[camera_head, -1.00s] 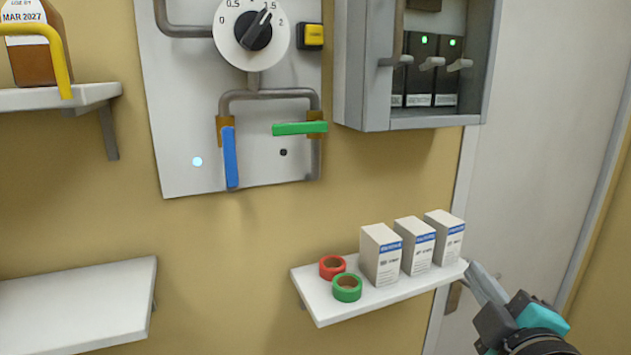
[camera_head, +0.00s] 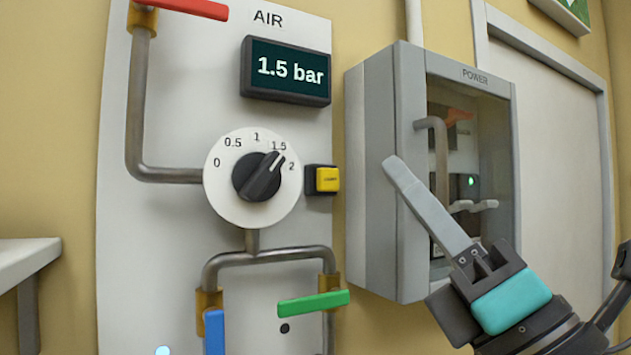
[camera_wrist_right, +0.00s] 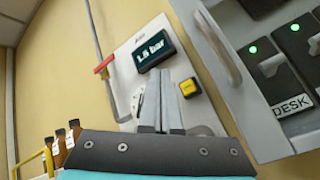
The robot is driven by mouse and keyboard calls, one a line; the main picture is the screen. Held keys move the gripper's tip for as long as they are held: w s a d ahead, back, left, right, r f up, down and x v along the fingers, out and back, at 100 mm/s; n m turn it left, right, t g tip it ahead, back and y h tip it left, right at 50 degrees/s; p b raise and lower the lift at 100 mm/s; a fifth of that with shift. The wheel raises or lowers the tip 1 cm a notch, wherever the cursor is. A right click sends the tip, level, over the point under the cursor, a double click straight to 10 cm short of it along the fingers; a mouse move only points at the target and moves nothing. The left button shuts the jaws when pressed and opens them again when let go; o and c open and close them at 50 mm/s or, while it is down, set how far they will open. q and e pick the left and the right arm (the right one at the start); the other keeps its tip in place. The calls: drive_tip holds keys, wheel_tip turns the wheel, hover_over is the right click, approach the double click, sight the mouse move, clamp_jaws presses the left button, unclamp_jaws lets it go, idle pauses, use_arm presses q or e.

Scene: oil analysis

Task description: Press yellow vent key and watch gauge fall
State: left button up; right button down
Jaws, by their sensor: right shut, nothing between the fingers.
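The yellow vent key (camera_head: 327,180) sits in a black housing on the white air panel (camera_head: 225,60), right of the pressure dial (camera_head: 252,180). It also shows in the right wrist view (camera_wrist_right: 188,88), just right of the fingertips. The dial pointer is near 1.5. The gauge display (camera_head: 286,72) above reads 1.5 bar, and it shows in the wrist view (camera_wrist_right: 154,50) too. My right gripper (camera_head: 392,162) is shut and empty, in front of the power cabinet, right of the key and apart from it in the head view. My left gripper is not in view.
The grey power cabinet (camera_head: 383,190) with its bent handle (camera_head: 437,160) stands close behind my right gripper. Red (camera_head: 190,8), green (camera_head: 314,303) and blue (camera_head: 214,332) valve levers stick out from the panel. A white shelf (camera_head: 28,262) is at left.

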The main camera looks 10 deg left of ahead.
sight(328, 170)
drive_tip(key=w+a+b, duration=0.1)
drive_tip(key=w+a, duration=0.4)
drive_tip(key=w, duration=0.2)
idle(0.6)
drive_tip(key=shift+w+a, duration=0.1)
drive_tip(key=shift+w, duration=0.05)
idle(1.9)
drive_tip(key=shift+w+a, duration=0.2)
drive_tip(key=shift+w+a, duration=0.25)
drive_tip(key=shift+w, duration=0.15)
idle(0.9)
idle(0.3)
drive_tip(key=shift+s+d, duration=0.5)
drive_tip(key=shift+s, duration=0.25)
